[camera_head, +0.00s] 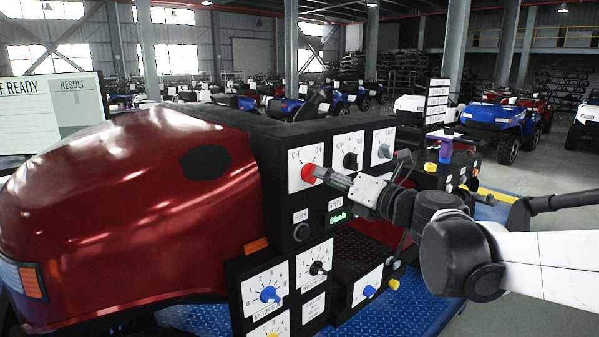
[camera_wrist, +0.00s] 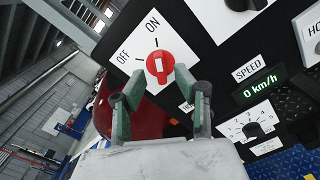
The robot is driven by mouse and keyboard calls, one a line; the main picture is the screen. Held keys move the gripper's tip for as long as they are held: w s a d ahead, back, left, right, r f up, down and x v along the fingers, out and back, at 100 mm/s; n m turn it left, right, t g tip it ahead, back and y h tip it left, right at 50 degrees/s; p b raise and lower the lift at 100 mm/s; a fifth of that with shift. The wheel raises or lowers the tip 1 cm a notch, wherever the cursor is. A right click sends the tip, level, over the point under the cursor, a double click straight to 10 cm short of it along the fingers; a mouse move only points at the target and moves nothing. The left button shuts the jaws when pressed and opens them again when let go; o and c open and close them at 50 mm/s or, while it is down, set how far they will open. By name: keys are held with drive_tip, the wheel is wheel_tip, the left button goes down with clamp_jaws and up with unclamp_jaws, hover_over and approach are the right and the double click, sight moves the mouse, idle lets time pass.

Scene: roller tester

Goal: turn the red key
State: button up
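The red key (camera_head: 308,173) is a round red knob on a white plate marked OFF and ON, on the black panel beside the red vehicle body. In the wrist view the red key (camera_wrist: 159,66) has a pale bar across its face. My gripper (camera_head: 322,174) points at the key from the right. In the wrist view my gripper (camera_wrist: 159,74) is open, with one fingertip on each side of the key. The fingertips look close to the knob. I cannot tell whether they touch it. In the head view the fingers partly cover the key.
A black knob (camera_head: 350,160) and a grey switch (camera_head: 384,151) sit right of the key. Below are the speed display (camera_head: 337,216), reading 0 km/h, and a blue knob (camera_head: 270,294). A screen (camera_head: 50,113) stands at left. Free floor lies at right.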

drive_tip(key=shift+x, duration=1.85)
